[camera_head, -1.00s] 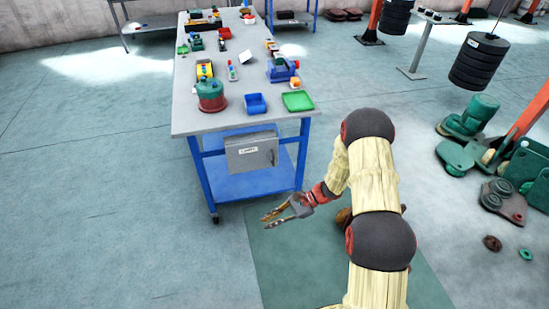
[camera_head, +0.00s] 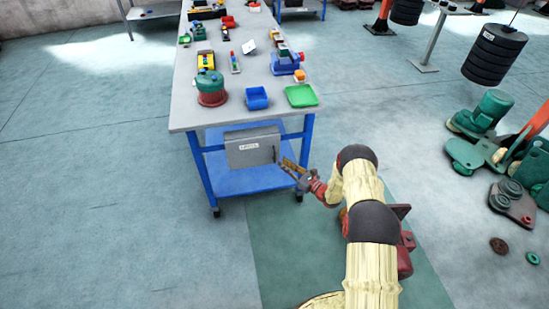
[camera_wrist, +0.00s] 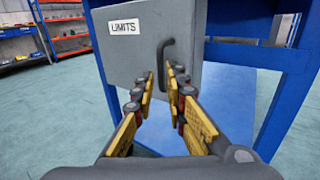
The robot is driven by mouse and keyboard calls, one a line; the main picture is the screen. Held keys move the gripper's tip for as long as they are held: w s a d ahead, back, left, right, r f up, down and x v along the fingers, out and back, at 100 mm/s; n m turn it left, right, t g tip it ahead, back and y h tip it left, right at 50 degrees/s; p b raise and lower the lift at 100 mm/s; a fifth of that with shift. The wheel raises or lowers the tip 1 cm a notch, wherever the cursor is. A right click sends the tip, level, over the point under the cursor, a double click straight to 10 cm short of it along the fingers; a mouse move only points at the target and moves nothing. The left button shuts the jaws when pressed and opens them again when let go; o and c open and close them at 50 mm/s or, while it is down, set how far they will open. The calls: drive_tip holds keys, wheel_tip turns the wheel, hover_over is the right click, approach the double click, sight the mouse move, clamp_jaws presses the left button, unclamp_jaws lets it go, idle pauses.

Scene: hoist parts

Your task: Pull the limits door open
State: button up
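The limits door is the grey front of a small box (camera_head: 250,150) under the near end of the workbench. In the wrist view the door (camera_wrist: 135,50) carries a white "LIMITS" label (camera_wrist: 124,27) and looks shut. Its dark upright handle (camera_wrist: 163,62) is near the door's right edge. My gripper (camera_head: 287,164) is just right of the box in the head view. In the wrist view my gripper (camera_wrist: 162,75) is open, its yellow-padded fingers pointing at the door with the handle's lower part between the tips. I cannot tell if they touch it.
The bench's blue frame (camera_head: 303,150) has a leg close right of the box and a lower shelf (camera_head: 245,181) beneath it. A blue bin (camera_head: 257,97) and green tray (camera_head: 301,95) sit on top. The floor left of the bench is clear.

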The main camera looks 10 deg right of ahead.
sight(275, 158)
drive_tip(key=b+x, duration=0.1)
drive_tip(key=x, duration=0.5)
drive_tip(key=shift+w+a+b, duration=0.2)
drive_tip(key=shift+w+b, duration=0.05)
drive_tip(key=shift+b, duration=0.05)
drive_tip(key=shift+c, duration=0.9)
clamp_jaws()
drive_tip(key=shift+s+a+f, duration=0.1)
drive_tip(key=shift+f, duration=0.05)
